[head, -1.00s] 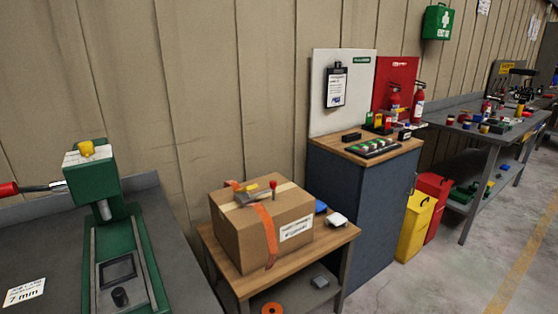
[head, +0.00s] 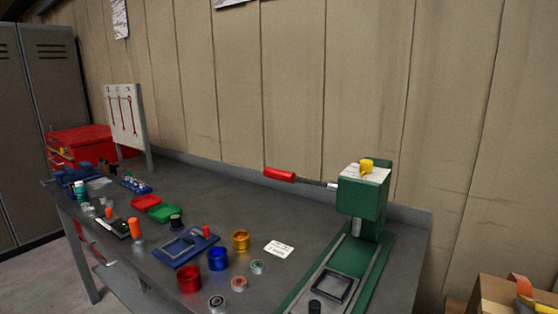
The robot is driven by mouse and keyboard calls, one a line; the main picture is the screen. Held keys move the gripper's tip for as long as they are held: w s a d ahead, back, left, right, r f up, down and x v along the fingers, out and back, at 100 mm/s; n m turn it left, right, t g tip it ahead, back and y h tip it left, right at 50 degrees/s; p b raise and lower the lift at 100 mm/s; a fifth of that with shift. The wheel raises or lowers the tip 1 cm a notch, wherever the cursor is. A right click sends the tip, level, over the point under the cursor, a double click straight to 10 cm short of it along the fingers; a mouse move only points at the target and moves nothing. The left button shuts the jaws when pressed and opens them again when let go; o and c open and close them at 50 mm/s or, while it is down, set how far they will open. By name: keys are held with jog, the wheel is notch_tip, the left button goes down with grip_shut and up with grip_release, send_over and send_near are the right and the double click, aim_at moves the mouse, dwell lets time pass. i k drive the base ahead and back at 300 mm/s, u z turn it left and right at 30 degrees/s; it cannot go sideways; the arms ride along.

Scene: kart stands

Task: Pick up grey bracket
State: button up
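I cannot single out the grey bracket for certain. On the grey workbench (head: 330,222), a blue tray (head: 205,243) carries a grey angular part (head: 174,249), too small to identify surely, and a red-topped piece. My gripper is not in view, so its state and place do not show.
A green press (head: 362,205) with a red-handled lever stands at the bench's right. Red, blue and gold cups and several rings lie near the front edge. Red and green bins (head: 162,212) sit further left. Lockers (head: 40,120) stand far left. A cardboard box (head: 500,298) shows bottom right.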

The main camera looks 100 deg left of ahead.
aim_at(121, 171)
jog(key=u, duration=4.05)
jog(key=i, duration=1.65)
